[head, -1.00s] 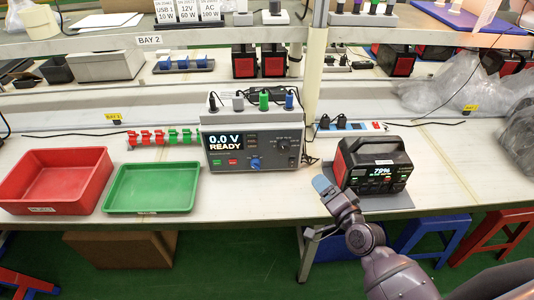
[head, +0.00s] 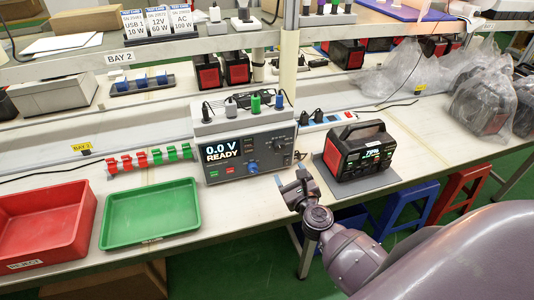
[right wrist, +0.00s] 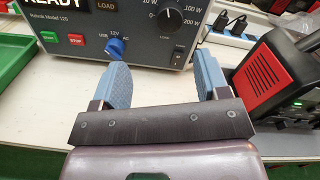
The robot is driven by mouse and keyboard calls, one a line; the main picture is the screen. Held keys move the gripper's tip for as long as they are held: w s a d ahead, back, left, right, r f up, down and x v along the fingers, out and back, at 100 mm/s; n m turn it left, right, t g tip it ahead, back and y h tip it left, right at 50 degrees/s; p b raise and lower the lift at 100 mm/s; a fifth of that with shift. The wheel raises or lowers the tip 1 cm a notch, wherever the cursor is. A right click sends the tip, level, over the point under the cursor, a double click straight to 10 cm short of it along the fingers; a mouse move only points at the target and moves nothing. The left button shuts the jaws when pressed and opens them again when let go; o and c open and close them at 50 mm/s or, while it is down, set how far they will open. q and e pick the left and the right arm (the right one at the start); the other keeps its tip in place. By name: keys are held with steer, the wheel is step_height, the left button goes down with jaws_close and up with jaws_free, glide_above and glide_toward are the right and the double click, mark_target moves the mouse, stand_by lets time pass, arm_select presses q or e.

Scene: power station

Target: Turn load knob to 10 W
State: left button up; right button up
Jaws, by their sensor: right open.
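The load tester (head: 243,150) stands on the bench, its display reading "0.0 V READY". Its black load knob (head: 279,145) is on the upper right of the front panel. In the right wrist view the load knob (right wrist: 168,18) has a white pointer and a scale with 0, 10 W, 100 W and 200 W; the exact setting is unclear. A blue selector knob (right wrist: 115,46) sits lower left of it. My right gripper (head: 297,182) is open and empty in front of the tester, apart from the knob; its blue-padded fingers (right wrist: 163,80) point towards the panel. My left gripper is out of view.
A black-and-red power station (head: 358,152) showing 79% stands on a grey mat right of the tester. A green tray (head: 150,240) and red bin (head: 40,258) lie left. A power strip (head: 335,118) and plugged cables are behind. Bench is clear before the tester.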

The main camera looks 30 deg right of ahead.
mark_target(281, 150)
steer(key=w+d, duration=0.1)
steer(key=w, duration=0.2)
steer(key=w+d+m, duration=0.1)
steer(key=w, duration=0.3)
steer(key=w+d+m, duration=0.1)
steer(key=w, duration=0.2)
steer(key=shift+w+d+b, duration=0.15)
steer(key=shift+d+b, duration=0.15)
steer(key=shift+b, duration=0.05)
steer(key=c, duration=0.9)
